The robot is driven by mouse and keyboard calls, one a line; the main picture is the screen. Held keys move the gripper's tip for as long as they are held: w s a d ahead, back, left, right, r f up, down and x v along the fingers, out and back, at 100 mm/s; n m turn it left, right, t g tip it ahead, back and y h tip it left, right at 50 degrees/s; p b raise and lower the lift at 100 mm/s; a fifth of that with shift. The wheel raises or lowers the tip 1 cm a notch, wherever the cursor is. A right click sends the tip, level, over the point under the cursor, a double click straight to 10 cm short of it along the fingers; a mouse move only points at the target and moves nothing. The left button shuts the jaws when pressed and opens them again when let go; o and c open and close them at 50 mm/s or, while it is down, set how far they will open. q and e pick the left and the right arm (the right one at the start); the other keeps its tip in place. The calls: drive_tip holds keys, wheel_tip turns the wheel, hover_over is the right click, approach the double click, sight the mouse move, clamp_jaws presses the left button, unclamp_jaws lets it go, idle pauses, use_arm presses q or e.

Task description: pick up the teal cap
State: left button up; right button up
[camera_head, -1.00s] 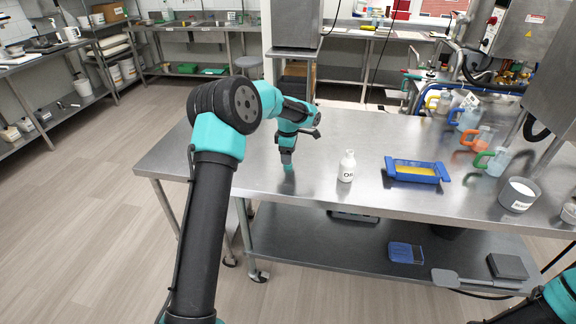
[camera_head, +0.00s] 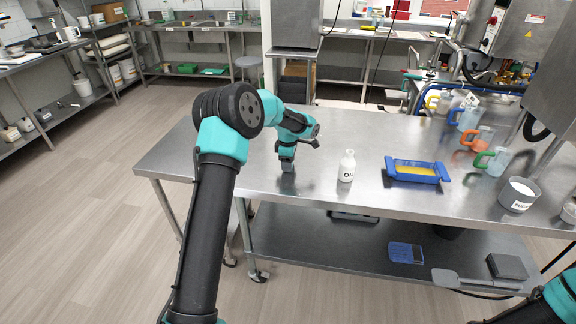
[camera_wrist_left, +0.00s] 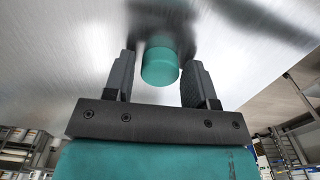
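The teal cap (camera_wrist_left: 161,66) shows in the left wrist view as a short round cylinder on the shiny metal table. It lies between the two dark fingers of my left gripper (camera_wrist_left: 160,82), with a gap visible on each side. The fingers are open and do not appear to touch it. In the head view my left gripper (camera_head: 288,166) points down at the table, left of the white bottle (camera_head: 347,168). The cap is hidden behind the gripper there. My right gripper is not in view; only part of my right arm shows at the bottom right corner.
A blue tray with yellow contents (camera_head: 416,170) sits right of the bottle. The steel table (camera_head: 240,185) is clear around and left of the gripper.

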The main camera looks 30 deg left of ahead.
use_arm(q)
drive_tip(key=c, duration=0.6)
drive_tip(key=shift+r, duration=0.1)
drive_tip(key=shift+c, duration=0.2)
drive_tip(key=shift+r, duration=0.5)
wheel_tip(320, 180, up, 3)
drive_tip(key=shift+f, duration=0.2)
drive_tip(key=s+d+r, duration=0.1)
drive_tip(key=s+d, duration=0.7)
drive_tip(key=s, duration=0.5)
drive_tip(key=shift+s+d, duration=0.2)
drive_tip(key=shift+s, duration=0.15)
drive_tip(key=shift+r, duration=0.1)
